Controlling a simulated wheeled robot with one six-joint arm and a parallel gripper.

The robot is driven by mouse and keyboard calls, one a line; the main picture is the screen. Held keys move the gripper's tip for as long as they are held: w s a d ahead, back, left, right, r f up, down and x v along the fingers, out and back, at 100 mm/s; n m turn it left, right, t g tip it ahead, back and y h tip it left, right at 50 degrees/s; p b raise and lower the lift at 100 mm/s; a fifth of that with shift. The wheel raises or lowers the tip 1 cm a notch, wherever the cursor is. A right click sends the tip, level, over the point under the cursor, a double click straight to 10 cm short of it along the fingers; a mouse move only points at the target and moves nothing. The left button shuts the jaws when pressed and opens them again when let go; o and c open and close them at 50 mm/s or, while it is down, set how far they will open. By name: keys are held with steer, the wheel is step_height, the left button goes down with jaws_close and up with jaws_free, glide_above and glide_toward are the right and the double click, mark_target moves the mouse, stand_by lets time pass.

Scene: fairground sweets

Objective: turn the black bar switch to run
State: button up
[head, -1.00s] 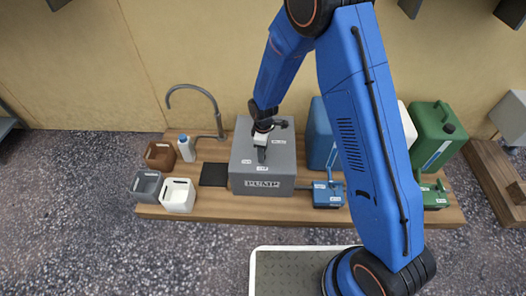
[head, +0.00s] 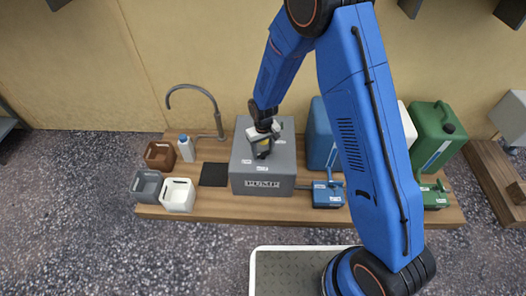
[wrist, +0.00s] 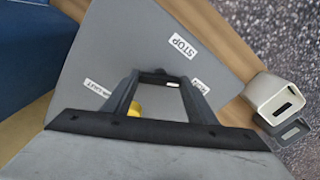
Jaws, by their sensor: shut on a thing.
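The grey pump box (head: 262,183), marked PUMP on its front, stands on the wooden bench. My gripper (head: 262,152) is lowered over its top. In the wrist view the fingers of my gripper (wrist: 160,98) are shut on the black bar switch (wrist: 158,77), a dark bar with a small white mark near one end. A bit of yellow shows beside the left finger. A STOP label (wrist: 183,45) lies on the box top beyond the switch.
A curved tap (head: 205,92), a white bottle (head: 186,148) and small brown, grey and white pots stand left of the box. A black mat (head: 214,174) lies beside it. Blue containers and a green can (head: 436,135) stand at the right, partly behind my arm.

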mark_target(263, 153)
steer(key=shift+m, duration=0.8)
steer(key=o, duration=1.1)
steer(key=shift+c, duration=0.2)
step_height(263, 153, up, 17)
steer(key=shift+r, duration=0.2)
steer(key=shift+d, duration=0.1)
